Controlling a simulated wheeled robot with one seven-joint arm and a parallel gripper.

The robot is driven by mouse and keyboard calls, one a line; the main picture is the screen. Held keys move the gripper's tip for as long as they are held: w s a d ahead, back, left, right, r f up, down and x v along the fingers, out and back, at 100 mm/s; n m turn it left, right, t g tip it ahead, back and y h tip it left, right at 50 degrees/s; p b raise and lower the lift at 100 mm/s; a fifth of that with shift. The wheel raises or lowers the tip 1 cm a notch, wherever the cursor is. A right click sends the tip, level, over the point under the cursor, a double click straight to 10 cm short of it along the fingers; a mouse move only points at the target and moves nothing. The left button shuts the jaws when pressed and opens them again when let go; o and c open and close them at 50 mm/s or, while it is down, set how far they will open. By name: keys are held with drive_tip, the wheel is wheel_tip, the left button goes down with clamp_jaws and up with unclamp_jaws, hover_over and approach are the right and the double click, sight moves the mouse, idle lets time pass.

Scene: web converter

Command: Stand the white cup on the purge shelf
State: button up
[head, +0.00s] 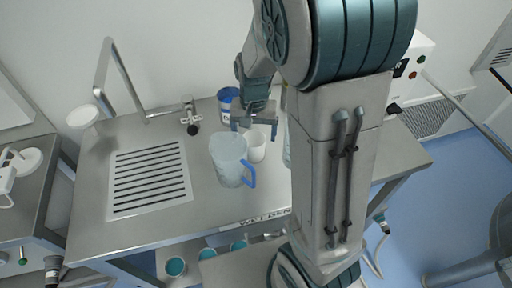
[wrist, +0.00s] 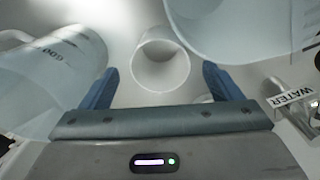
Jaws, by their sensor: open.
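The white cup (head: 257,148) stands upright on the steel bench, just right of a translucent jug with a blue handle (head: 229,160). My gripper (head: 254,122) is open and empty, above and just behind the cup in the head view. In the wrist view the cup (wrist: 160,62) shows its round open mouth, centred ahead of and between the two blue fingers (wrist: 160,82). I cannot tell the exact gap between fingers and cup. I cannot identify the purge shelf in either view.
A clear graduated vessel (wrist: 58,75) is close by my left finger; the jug (wrist: 240,30) crowds the upper right. A blue-labelled tub (head: 228,104) stands behind. A tap (head: 190,118) and slotted drain (head: 148,178) lie left. The bench's front left (head: 110,232) is clear.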

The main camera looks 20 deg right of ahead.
sight(254, 143)
drive_tip(key=shift+f+p, duration=0.45)
drive_tip(key=shift+f, duration=2.1)
drive_tip(key=c, duration=1.2)
drive_tip(key=shift+o, duration=0.2)
drive_tip(key=shift+r, duration=0.1)
